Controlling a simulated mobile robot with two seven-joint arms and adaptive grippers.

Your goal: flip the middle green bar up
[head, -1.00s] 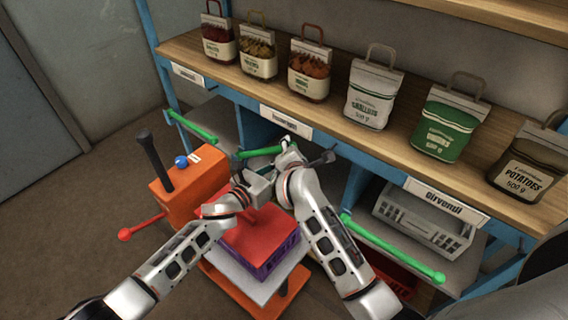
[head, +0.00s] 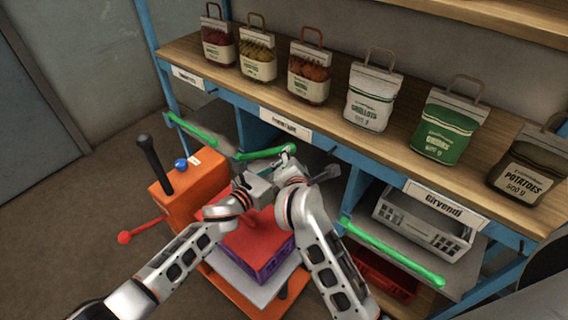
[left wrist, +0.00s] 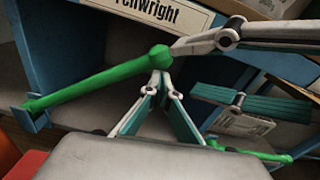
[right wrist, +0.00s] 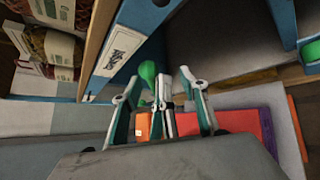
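The middle green bar (head: 263,153) crosses the front of the bay under the middle name label and tilts slightly. In the left wrist view the bar (left wrist: 95,80) runs from a blue bracket at left to a rounded end at right. My left gripper (left wrist: 160,76) has its fingertips together, just below that rounded end; whether they touch it I cannot tell. My right gripper (right wrist: 160,92) is spread open beside the bar's end (right wrist: 148,72), with the left gripper's fingers showing between its own. In the head view both grippers are partly hidden by my wrists.
Other green bars lie at left (head: 190,128) and right (head: 390,250). Sacks such as the green one (head: 443,128) stand on the wooden shelf (head: 330,92) above. An orange cart (head: 190,190) carrying a red-topped purple crate (head: 262,258) stands below my arms. A grey crate (head: 420,222) sits right.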

